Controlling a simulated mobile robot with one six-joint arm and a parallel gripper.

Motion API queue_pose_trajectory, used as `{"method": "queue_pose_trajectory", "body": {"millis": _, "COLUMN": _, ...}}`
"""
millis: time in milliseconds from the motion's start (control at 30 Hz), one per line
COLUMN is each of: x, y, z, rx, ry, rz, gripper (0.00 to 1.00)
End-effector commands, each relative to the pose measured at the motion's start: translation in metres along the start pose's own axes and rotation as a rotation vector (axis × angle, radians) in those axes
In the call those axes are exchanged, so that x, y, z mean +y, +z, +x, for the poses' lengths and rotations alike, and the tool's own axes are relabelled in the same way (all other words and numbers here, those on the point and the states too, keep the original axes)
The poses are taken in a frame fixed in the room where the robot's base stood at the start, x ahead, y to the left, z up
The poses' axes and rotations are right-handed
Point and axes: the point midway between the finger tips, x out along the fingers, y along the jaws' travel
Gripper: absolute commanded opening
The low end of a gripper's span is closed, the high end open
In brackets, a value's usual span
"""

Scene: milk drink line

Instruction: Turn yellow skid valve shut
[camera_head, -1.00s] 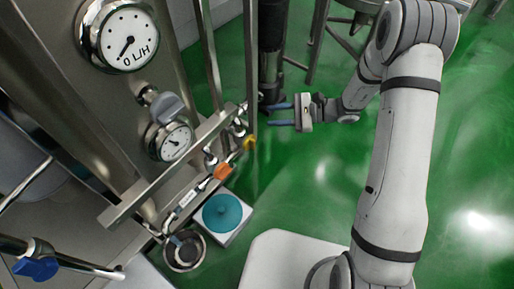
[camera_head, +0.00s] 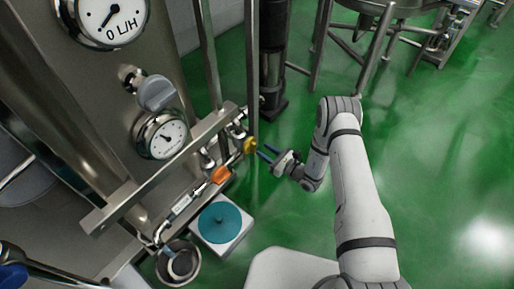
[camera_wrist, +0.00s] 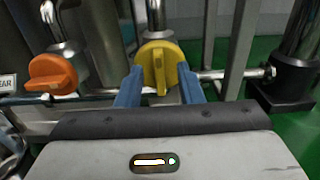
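The yellow valve handle (camera_wrist: 160,66) is a round knob with a raised grip bar, on a pipe low on the skid. In the head view the yellow valve (camera_head: 249,146) sits at the right end of the valve row. My gripper (camera_head: 263,152) is just right of it, pointing at it. In the wrist view the two blue fingers of my gripper (camera_wrist: 160,85) are apart, one on each side of the yellow handle. I cannot tell whether they touch it.
An orange valve handle (camera_wrist: 51,75) is close left of the yellow one; it also shows in the head view (camera_head: 221,175). A steel bar (camera_head: 165,165) runs above the valves. A dark post (camera_head: 271,60) stands behind. Green floor is open to the right.

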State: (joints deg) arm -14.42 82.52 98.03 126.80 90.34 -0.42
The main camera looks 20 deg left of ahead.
Motion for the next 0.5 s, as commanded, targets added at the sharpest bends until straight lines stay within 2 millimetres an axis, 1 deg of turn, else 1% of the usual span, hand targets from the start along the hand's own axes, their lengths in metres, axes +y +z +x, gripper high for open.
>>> {"method": "queue_pose_trajectory", "body": {"millis": 33, "x": 0.001, "y": -0.002, "z": 0.01, "rx": -0.001, "ry": 0.003, "rz": -0.002, "gripper": 0.34}}
{"method": "queue_pose_trajectory", "body": {"millis": 200, "x": 0.0, "y": -0.001, "z": 0.031, "rx": -0.001, "ry": 0.002, "rz": -0.002, "gripper": 0.34}}
{"method": "queue_pose_trajectory", "body": {"millis": 333, "x": 0.0, "y": 0.0, "z": 0.039, "rx": 0.0, "ry": 0.0, "rz": 0.0, "gripper": 0.34}}
{"method": "queue_pose_trajectory", "body": {"millis": 500, "x": 0.0, "y": 0.0, "z": 0.04, "rx": 0.0, "ry": 0.0, "rz": 0.001, "gripper": 0.34}}
